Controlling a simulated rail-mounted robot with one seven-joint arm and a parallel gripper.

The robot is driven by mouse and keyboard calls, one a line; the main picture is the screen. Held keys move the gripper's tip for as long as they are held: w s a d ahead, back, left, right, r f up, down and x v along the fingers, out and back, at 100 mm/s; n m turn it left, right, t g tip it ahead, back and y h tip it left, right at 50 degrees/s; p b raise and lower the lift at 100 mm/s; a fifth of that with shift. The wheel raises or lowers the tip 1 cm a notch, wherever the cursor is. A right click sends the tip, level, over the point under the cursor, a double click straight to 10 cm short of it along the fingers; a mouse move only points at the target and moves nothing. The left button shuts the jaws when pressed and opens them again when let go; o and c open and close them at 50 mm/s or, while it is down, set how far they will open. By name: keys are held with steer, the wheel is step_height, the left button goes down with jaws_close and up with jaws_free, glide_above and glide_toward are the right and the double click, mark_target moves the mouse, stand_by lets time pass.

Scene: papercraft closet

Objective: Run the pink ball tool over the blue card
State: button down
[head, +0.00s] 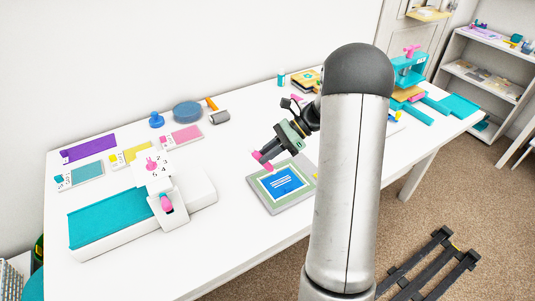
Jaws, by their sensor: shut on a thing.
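The blue card (290,190) lies inside a pale green border on a grey board near the middle of the table. It carries small white markings. My gripper (262,159) is above the board's far left edge, to the upper left of the card. It is shut on the pink ball tool (257,154), of which only small pink parts show at the fingertips. The tool's tip is too small to make out, and I cannot tell whether it touches anything.
A white machine with a teal bed (110,218) and a pink-handled part stands at the left. Behind it lie purple, teal, yellow and pink packs. A blue round pad (187,111) and a roller are at the back. A teal press (409,70) stands at the far right.

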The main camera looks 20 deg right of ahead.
steer(key=shift+r+p, duration=0.85)
steer(key=shift+r, duration=0.5)
